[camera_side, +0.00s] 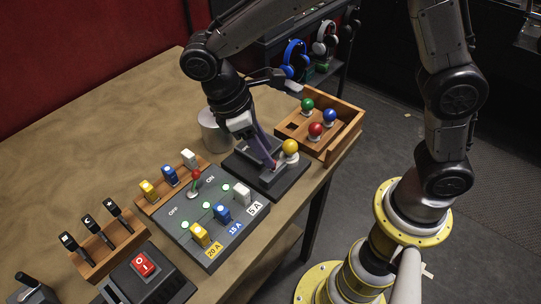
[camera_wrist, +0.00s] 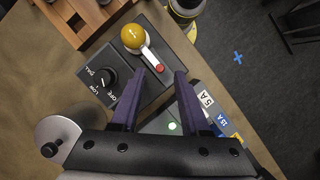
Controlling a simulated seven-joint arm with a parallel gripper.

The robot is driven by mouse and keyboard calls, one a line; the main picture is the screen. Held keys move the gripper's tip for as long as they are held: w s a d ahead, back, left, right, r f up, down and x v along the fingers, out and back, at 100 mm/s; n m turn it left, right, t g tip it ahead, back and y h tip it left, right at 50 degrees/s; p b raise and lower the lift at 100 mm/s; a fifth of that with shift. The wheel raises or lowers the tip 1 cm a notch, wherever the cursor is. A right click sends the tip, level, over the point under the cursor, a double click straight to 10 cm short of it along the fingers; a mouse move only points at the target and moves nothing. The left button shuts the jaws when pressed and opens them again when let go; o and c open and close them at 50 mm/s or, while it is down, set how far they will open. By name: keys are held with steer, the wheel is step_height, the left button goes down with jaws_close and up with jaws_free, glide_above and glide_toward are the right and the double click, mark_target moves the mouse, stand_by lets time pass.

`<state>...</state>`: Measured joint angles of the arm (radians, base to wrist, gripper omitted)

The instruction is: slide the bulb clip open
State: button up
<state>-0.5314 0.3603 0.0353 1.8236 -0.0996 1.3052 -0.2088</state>
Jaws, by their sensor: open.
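The yellow bulb (camera_wrist: 133,36) sits at one end of a dark base plate (camera_wrist: 166,30); it also shows in the side view (camera_side: 290,147). A pale clip arm (camera_wrist: 150,55) runs from beside the bulb to a red end (camera_wrist: 160,68). My gripper (camera_wrist: 160,74) is open and empty, pointing down over the plate. In the wrist view the red end appears between its two purple fingertips; I cannot tell their exact height above it. In the side view my gripper (camera_side: 270,163) is low over the plate and partly hides the clip.
A black dial (camera_wrist: 107,77) is beside the clip on the plate. A wooden tray (camera_side: 342,137) with green, red and blue bulbs stands behind. A metal cylinder (camera_side: 213,132) and a fuse panel (camera_side: 240,228) with a red-topped lever (camera_side: 195,178) are close by. The table's front edge is near.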

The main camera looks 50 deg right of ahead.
mark_target(279, 160)
steer(key=shift+x, duration=1.65)
jaws_close()
